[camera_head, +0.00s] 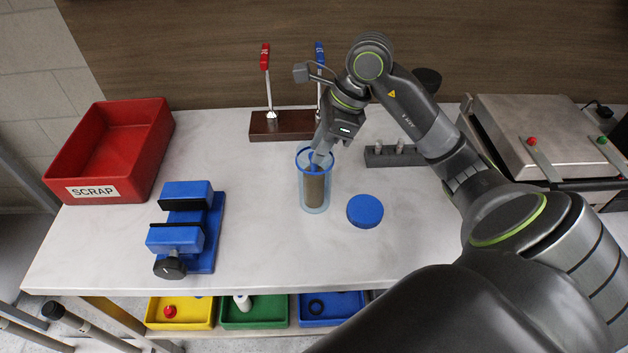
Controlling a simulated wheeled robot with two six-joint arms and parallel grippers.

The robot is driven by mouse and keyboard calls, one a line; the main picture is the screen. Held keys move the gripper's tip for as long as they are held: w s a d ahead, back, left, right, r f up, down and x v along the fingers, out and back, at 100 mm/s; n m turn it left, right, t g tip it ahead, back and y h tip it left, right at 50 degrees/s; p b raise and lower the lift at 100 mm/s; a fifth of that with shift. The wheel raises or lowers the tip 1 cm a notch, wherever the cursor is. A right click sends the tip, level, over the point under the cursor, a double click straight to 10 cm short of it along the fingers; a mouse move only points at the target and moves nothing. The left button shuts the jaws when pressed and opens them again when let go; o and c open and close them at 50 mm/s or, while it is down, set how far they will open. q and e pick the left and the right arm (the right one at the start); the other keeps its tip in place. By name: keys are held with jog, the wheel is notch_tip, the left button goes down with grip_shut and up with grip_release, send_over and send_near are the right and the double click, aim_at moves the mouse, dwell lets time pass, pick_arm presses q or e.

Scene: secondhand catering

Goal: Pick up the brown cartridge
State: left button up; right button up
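The brown cartridge (314,190) stands upright inside a clear cylindrical housing (302,203) with a blue rim, near the middle of the white bench. My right gripper (320,162) points down into the mouth of the housing, with its fingertips at the top of the cartridge. The fingers are small and partly hidden by the gripper body and the rim, so I cannot tell whether they are closed on it. My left gripper is not in view.
A blue round cap (365,211) lies right of the housing. A blue vise (205,235) and a red SCRAP bin (112,150) are left. Behind stands a wooden base (283,125) with red and blue levers. A grey rack (395,158) and a metal press (545,130) are right.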

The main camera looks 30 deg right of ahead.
jog(key=shift+w+a+f, duration=0.1)
jog(key=shift+a+f, duration=0.05)
jog(key=shift+f, duration=0.25)
grip_shut()
jog(key=shift+r, duration=0.1)
